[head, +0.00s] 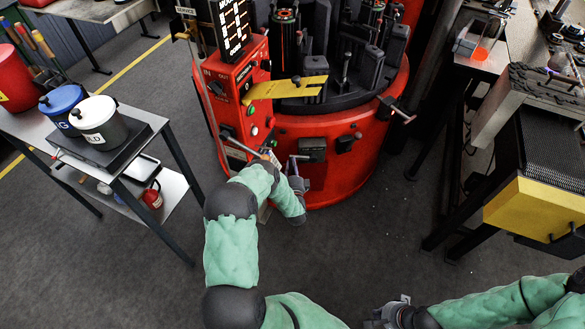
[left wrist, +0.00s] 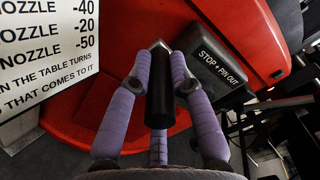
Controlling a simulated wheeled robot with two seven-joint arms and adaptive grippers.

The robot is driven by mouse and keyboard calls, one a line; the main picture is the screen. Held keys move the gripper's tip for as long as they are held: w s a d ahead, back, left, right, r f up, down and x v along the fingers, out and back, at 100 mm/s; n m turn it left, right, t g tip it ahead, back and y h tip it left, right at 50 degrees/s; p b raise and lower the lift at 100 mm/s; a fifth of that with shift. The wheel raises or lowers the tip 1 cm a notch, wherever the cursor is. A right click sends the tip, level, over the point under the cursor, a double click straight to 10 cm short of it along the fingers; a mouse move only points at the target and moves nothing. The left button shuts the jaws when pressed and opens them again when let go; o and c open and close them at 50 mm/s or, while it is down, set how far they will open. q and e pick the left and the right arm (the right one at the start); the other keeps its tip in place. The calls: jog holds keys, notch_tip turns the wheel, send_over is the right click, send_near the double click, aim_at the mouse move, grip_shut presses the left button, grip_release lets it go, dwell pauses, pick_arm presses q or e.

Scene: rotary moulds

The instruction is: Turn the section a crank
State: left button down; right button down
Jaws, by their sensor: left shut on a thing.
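The crank shows in the left wrist view as a black cylindrical handle (left wrist: 160,95) in front of the red machine. My left gripper (left wrist: 160,76) has its purple fingers closed around the handle from both sides. In the head view my left gripper (head: 294,180) is low at the front of the red rotary machine (head: 345,185), and my own arm and wrist hide most of the crank. My right gripper (head: 388,316) is at the bottom edge of the head view, away from the machine; its fingers are too unclear to tell their state.
A black box marked "STOP + PIN OUT" (left wrist: 222,66) sits just right of the crank handle. A red control panel (head: 240,95) and a yellow plate (head: 285,88) are above. A trolley with pots (head: 98,122) stands left, a yellow-fronted bench (head: 535,210) right. Floor between is clear.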

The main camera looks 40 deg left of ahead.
pick_arm(q)
jog(key=shift+w+d+r+p, duration=0.15)
jog(key=shift+r+p, duration=0.05)
jog(key=shift+r, duration=0.55)
jog(key=shift+w+d+r+p, duration=0.1)
jog(key=shift+w+r+p, duration=0.1)
jog(key=shift+r, duration=0.65)
jog(key=c, duration=1.1)
grip_release()
jog(key=shift+c, duration=0.2)
jog(key=shift+d, duration=0.15)
jog(key=shift+s+d, duration=0.35)
jog(key=shift+s, duration=0.1)
jog(key=v, duration=1.1)
jog(key=shift+w, duration=0.1)
